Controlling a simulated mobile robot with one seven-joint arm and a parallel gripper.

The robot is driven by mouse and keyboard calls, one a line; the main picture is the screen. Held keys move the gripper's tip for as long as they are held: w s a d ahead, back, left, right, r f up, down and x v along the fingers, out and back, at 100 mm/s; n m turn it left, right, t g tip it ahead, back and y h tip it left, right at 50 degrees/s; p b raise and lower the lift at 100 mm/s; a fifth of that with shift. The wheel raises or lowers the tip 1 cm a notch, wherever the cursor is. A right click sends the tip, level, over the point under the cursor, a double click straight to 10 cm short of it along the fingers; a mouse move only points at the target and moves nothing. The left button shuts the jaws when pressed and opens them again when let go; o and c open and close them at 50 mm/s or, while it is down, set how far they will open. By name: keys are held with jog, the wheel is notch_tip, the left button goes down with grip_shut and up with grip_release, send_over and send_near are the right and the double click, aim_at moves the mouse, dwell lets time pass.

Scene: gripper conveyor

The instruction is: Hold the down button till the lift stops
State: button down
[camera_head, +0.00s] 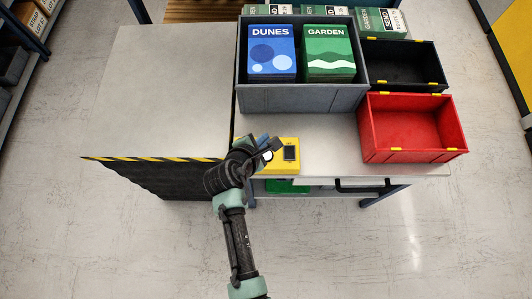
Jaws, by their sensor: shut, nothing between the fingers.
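A yellow control box (283,143) sits at the front left edge of the light grey bench top. A small dark panel (290,153) shows on its right part. My gripper (274,147) is over the left and middle of the box, fingers shut and empty. Its fingertips are at or just above the box; I cannot tell whether they touch a button. The down button itself is hidden or too small to make out. The lift table (150,90) has a bare grey top at the left, with a yellow-and-black striped front edge and dark bellows below.
A grey bin (302,98) holds a blue DUNES box (271,52) and a green GARDEN box (328,52). An empty red bin (411,155) and a black bin (401,80) stand to the right. The bench top (335,130) is clear between the box and red bin.

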jog(key=shift+f, duration=0.15)
jog(key=b, duration=0.8)
send_over(267, 155)
jog(key=s, duration=0.1)
jog(key=f, duration=0.4)
jog(key=a+f, duration=0.1)
jog(key=f, duration=0.2)
jog(key=shift+f, duration=0.1)
jog(key=shift+f+b, duration=0.35)
jog(key=shift+f, duration=0.25)
jog(key=shift+f, duration=0.1)
dwell(0.4)
jog(key=shift+f, duration=0.3)
